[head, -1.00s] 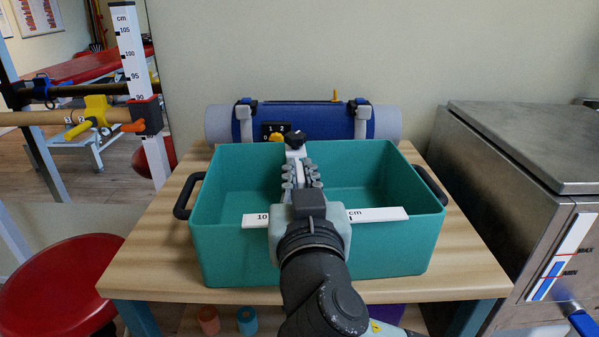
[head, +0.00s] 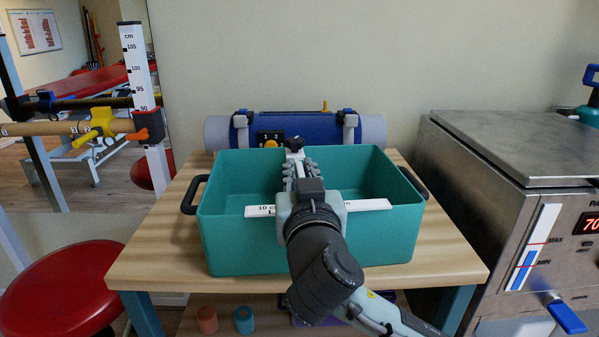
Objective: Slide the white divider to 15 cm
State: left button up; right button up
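The teal bin (head: 235,245) stands on a wooden table. The white divider (head: 294,158) runs front to back inside it, a little left of the middle, with a dark knob (head: 293,144) at its far end. My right gripper (head: 300,168) reaches in over the front wall, its fingers close together on both sides of the divider's top. My wrist hides the divider's near part. The white scale strip (head: 370,205) on the front wall shows "10 c" at left and "m" right of my wrist; its middle is hidden. My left gripper is out of view.
A blue roll pack (head: 300,123) lies behind the bin. A metal cabinet (head: 500,190) with a blue tap stands close on the right, and a red stool (head: 60,290) on the left. Bare table top (head: 170,250) shows around the bin. An orange and a teal cylinder sit below.

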jog(key=shift+o, duration=1.2)
jog(key=shift+s, duration=0.15)
jog(key=s, duration=1.1)
jog(key=shift+s+d, duration=0.35)
jog(key=shift+d, duration=0.05)
